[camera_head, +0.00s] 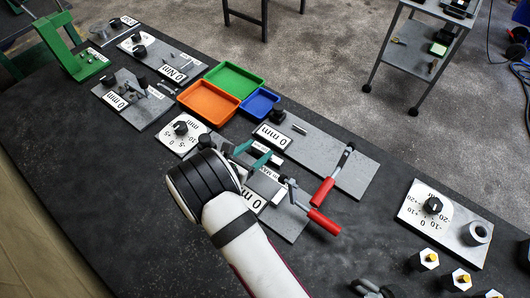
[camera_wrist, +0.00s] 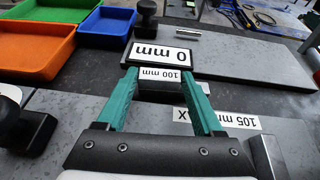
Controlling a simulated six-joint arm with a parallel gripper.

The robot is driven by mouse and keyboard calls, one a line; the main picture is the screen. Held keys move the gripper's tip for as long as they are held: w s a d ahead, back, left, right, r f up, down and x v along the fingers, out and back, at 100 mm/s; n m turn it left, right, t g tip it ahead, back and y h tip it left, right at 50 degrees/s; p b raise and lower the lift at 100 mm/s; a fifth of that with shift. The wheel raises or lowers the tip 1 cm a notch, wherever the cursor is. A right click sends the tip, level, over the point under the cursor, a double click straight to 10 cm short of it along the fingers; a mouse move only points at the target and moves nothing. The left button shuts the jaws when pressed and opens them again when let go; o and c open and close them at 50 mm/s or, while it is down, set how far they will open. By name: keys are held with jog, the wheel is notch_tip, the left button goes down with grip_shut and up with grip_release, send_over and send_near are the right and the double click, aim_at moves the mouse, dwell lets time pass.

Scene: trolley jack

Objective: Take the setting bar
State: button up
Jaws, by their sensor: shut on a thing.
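My gripper (camera_head: 260,149) reaches over the grey fixture plates in the head view. In the wrist view its two green fingers (camera_wrist: 160,88) are shut on a dark bar with a white "100 mm" label (camera_wrist: 160,75), which I take as the setting bar. The bar lies crosswise between the fingertips, just in front of the "0 mm" plate (camera_wrist: 160,54). Its underside is hidden, so I cannot tell whether it touches the surface below. In the head view my gripper and wrist cover much of it.
Two red-handled levers (camera_head: 323,190) (camera_head: 324,221) stand right of my gripper. Orange (camera_head: 208,119), green (camera_head: 235,66) and blue trays lie behind it. A "105 mm MAX" label (camera_wrist: 222,119) is on the plate below. A black knob (camera_wrist: 147,12) stands beyond. The front left bench is clear.

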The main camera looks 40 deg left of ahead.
grip_shut()
